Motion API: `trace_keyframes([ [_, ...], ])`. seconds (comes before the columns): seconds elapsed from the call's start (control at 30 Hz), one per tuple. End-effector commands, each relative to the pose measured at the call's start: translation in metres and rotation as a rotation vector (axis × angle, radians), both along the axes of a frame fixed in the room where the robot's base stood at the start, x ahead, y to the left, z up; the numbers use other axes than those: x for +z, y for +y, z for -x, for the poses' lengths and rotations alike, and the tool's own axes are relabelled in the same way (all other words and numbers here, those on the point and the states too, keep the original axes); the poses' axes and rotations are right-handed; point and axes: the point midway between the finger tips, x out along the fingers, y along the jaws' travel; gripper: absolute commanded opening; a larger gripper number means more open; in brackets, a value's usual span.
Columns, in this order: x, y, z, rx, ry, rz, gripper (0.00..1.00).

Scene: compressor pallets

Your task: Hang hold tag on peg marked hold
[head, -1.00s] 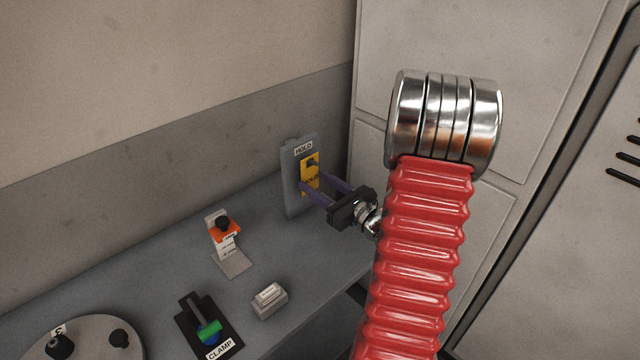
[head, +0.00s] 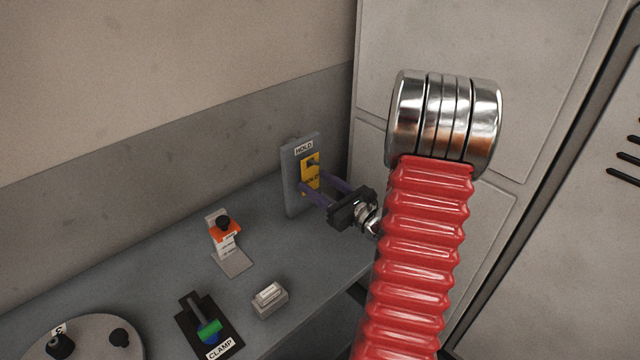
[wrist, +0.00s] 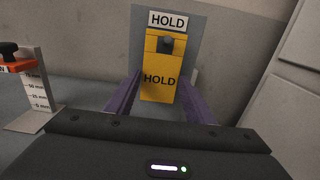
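The yellow hold tag (head: 311,166) is upright against the grey board marked HOLD (head: 292,183). In the wrist view the tag (wrist: 159,92) faces me, and a dark peg (wrist: 166,44) shows at its upper opening, below the HOLD label (wrist: 168,20). The tag appears to hang on the peg, tilted slightly. My gripper (head: 314,184) reaches towards the board. Its purple fingers are apart, one on each side of the tag, in the wrist view (wrist: 159,80). Gaps show beside the tag's lower edge; contact at the fingertips is hard to tell.
An orange-topped gauge stand (head: 224,238), a small pale block (head: 268,297), a black clamp fixture (head: 190,320) and a round plate (head: 95,345) stand on the grey bench to the left.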

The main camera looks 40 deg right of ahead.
Motion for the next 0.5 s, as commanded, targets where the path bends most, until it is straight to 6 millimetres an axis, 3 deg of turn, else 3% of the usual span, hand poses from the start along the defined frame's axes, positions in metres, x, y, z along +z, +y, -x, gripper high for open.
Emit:
trace_keyframes([
  [0.27, 0.0002, -0.0002, 0.0001, 0.0, -0.001, 0.0, 0.68],
  [0.5, 0.0003, -0.0003, 0.0004, 0.0, -0.001, 0.0, 0.68],
])
